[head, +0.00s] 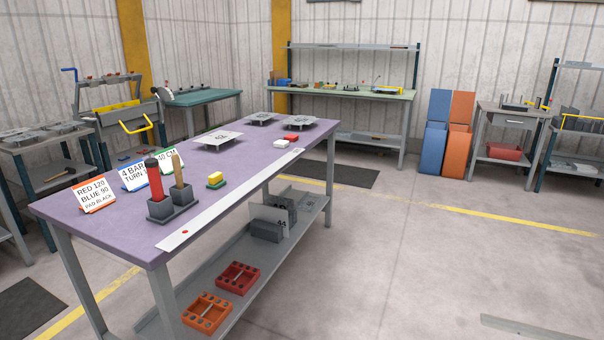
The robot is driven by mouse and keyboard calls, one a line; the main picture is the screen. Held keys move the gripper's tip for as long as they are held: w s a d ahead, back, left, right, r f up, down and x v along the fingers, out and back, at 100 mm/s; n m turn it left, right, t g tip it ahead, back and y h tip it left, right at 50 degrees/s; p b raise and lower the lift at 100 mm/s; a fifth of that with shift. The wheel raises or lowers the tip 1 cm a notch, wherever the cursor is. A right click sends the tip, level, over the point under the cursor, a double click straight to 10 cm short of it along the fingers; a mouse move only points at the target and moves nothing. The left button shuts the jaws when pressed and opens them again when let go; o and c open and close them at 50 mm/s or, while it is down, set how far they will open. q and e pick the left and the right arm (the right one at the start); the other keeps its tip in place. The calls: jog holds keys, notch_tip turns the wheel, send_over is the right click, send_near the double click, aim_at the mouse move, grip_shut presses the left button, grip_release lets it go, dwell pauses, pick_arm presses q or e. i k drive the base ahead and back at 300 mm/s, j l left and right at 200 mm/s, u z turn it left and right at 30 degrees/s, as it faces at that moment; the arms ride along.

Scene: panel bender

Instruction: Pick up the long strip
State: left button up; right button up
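A long, narrow, light-grey strip (230,200) lies flat along the right long edge of the purple-topped table (218,165) in the head view. Its near end has a small red mark and reaches close to the table's near corner. Its far end lies beside a small white block (281,143). The strip's whole length shows. Neither of my grippers is in view.
The lower shelf holds a red tray (238,277) and an orange tray (207,311). Floor at right is mostly clear.

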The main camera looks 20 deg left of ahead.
aim_at(175, 240)
jog(key=i+u, duration=0.1)
jog(key=i, duration=0.7)
jog(key=i+l+u, duration=0.1)
jog(key=i, duration=0.7)
jog(key=i+u, duration=0.2)
jog(key=u, duration=0.25)
jog(key=i+l+u, duration=0.1)
jog(key=u, duration=0.35)
jog(key=i+l+u, duration=0.2)
jog(key=u, duration=0.25)
jog(key=i+l, duration=0.05)
jog(key=i, duration=0.05)
